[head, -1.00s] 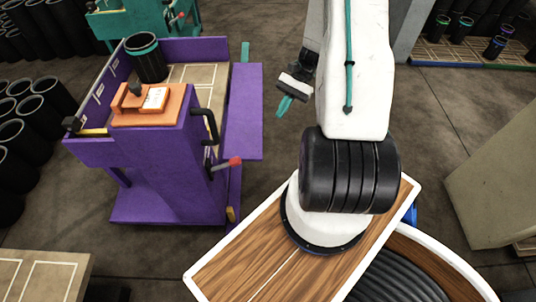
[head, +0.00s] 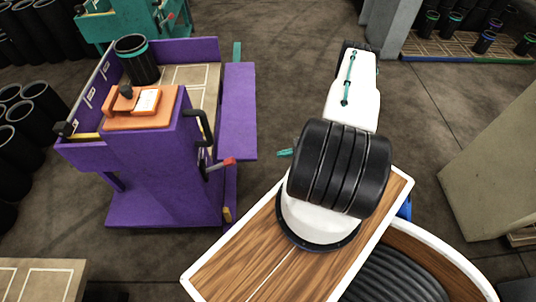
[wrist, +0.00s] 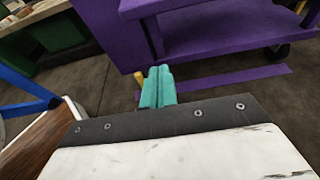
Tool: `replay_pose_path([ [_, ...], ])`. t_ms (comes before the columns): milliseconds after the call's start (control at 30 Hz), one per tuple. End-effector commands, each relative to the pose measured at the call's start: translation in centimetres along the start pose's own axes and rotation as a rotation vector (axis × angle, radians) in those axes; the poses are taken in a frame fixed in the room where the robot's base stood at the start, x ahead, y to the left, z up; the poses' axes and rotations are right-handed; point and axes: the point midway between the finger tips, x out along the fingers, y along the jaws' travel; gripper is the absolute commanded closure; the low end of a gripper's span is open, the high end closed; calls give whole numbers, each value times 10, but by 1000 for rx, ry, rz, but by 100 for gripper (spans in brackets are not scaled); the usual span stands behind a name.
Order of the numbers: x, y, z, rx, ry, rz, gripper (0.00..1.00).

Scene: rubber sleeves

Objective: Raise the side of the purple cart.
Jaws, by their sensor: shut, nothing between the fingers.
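The purple cart (head: 165,175) stands left of centre in the head view. Its purple side panel (head: 238,110) hangs folded out and down along its right side. In the wrist view the cart's purple body (wrist: 190,45) fills the upper part, and a low purple strip (wrist: 215,83) lies beyond the fingers. My gripper's teal fingertips (wrist: 158,88) are pressed together and empty there. In the head view only a teal tip of my gripper (head: 285,153) shows, to the right of the panel and apart from it; my arm hides the rest.
A black sleeve with a teal band (head: 136,60) and an orange block (head: 142,105) sit on the cart. A teal cart (head: 130,22) stands behind. Bare floor (head: 290,80) lies between the cart and my arm.

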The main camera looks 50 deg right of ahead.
Motion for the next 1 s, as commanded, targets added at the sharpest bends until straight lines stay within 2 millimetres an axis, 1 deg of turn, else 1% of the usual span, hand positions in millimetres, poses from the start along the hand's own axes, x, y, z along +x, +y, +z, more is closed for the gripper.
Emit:
replay_pose_path([
  [167, 24, 2, 0, 3, -1, 5, 100],
  [400, 77, 3, 0, 1, -1, 8, 100],
  [533, 102, 2, 1, 0, 0, 8, 100],
  [600, 93, 0, 15, -2, 0, 2, 100],
  [733, 88, 1, 30, 0, 0, 3, 100],
  [833, 86, 2, 36, 1, 0, 3, 100],
  [1000, 84, 1, 39, 0, 0, 3, 100],
])
